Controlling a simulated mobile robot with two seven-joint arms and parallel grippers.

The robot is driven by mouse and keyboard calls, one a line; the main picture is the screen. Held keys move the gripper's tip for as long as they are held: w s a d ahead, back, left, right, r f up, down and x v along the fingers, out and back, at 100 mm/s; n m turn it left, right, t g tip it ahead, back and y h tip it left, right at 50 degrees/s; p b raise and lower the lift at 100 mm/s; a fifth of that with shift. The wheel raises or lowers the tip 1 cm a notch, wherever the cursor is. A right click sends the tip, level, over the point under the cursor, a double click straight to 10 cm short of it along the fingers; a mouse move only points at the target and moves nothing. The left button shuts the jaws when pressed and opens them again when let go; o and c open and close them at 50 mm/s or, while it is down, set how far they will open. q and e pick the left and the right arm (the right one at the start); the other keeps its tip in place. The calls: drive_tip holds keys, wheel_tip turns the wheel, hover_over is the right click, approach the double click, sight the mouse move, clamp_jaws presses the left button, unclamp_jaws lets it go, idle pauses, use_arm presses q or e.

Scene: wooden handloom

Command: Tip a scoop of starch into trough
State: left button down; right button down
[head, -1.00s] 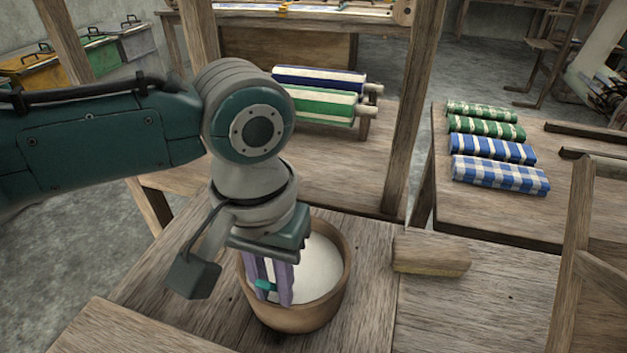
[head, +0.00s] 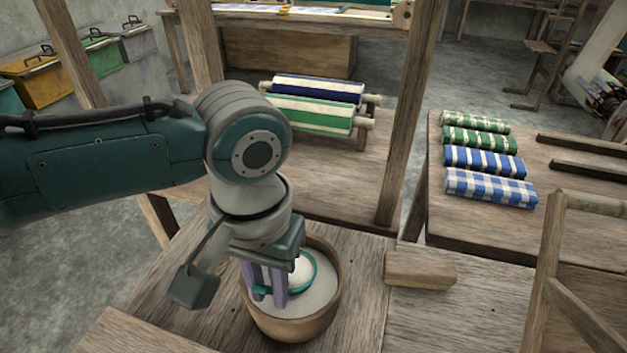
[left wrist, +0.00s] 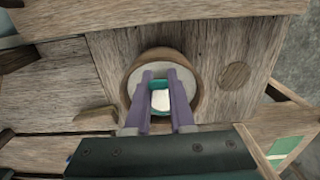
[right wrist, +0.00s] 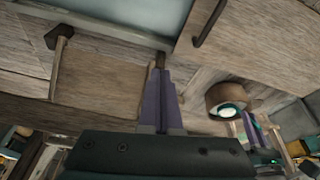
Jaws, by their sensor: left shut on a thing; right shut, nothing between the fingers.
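A round wooden bowl (head: 332,315) of white starch stands on the wooden table in the head view. My left gripper (head: 267,297) is over the bowl, shut on the teal handle of a scoop (head: 313,270). The scoop holds a white heap and appears roughly level within the bowl's outline; the left wrist view also shows its white load (left wrist: 160,99) between the fingers. My right gripper (right wrist: 158,105) is shut and empty, away from the bowl. A pale grey-blue surface with a wooden edge (right wrist: 130,18) shows in the right wrist view; I cannot tell if it is the trough.
A wooden block (head: 420,269) lies right of the bowl. Several folded cloths (head: 488,188) lie on the right-hand table. Green and blue striped rolls (head: 308,115) sit behind the bowl, near an upright loom post (head: 405,120). The table between bowl and block is clear.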

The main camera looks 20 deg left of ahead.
use_arm(q)
wheel_tip(320, 180, up, 8)
drive_tip(key=p, duration=0.7)
drive_tip(key=shift+d+f+p, duration=0.1)
drive_tip(key=shift+p, duration=0.3)
drive_tip(key=shift+f, duration=0.1)
